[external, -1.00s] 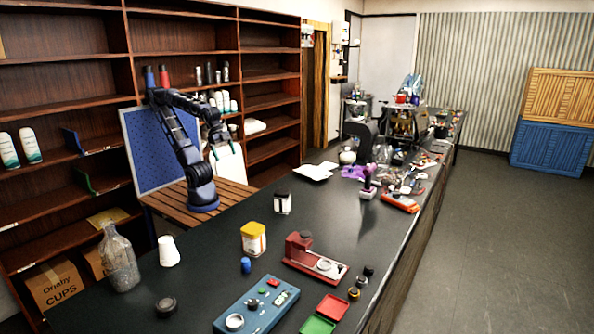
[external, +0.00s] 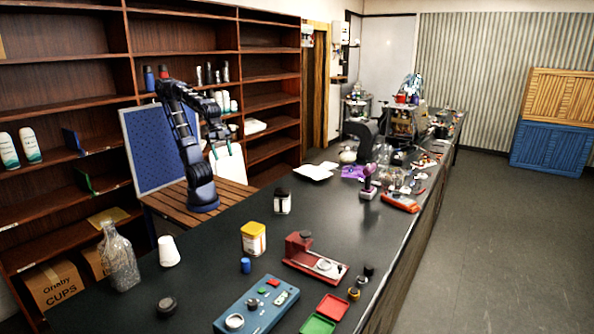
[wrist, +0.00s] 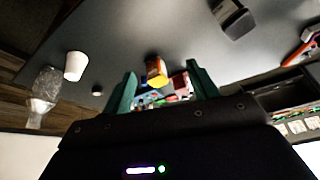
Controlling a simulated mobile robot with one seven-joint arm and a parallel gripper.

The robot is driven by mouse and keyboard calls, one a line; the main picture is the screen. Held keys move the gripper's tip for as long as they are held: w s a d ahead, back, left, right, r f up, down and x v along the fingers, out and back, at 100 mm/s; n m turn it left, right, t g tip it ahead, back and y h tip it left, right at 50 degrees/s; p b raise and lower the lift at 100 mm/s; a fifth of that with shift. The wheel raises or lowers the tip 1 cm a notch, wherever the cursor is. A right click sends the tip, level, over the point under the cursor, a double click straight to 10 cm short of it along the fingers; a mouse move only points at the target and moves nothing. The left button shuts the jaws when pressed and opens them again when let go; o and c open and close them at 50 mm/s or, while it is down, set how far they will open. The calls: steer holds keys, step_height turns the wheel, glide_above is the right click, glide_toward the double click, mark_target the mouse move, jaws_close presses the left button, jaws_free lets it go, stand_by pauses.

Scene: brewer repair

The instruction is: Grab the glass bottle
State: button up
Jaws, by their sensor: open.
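The clear glass bottle (external: 118,258) stands upright at the near left end of the dark counter in the external view. In the wrist view the bottle (wrist: 45,92) shows at the far left, tilted in the picture. My gripper (external: 215,143) is open and empty, raised above the counter by my arm's base, well away from the bottle and farther back. Its two green fingers (wrist: 160,82) are spread apart in the wrist view, with nothing between them.
A white cup (external: 168,251) stands right of the bottle, with a dark round knob (external: 166,306) in front. A yellow-lidded jar (external: 253,239), a red device (external: 314,258) and a blue control box (external: 257,304) stand farther right. The counter (external: 205,262) between cup and jar is clear.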

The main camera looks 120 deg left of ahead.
steer(key=w+d+r+m+h, duration=0.15)
steer(key=w+d+m, duration=0.35)
steer(key=d, duration=0.5)
steer(key=m+g+h, duration=0.4)
steer(key=m, duration=0.6)
glide_toward(105, 233)
steer(key=shift+s+x, duration=0.15)
steer(key=shift+x, duration=2.15)
steer(key=shift+s+x, duration=0.2)
steer(key=shift+x, duration=2.05)
steer(key=shift+a+f, duration=0.15)
steer(key=shift+a, duration=0.05)
jaws_close()
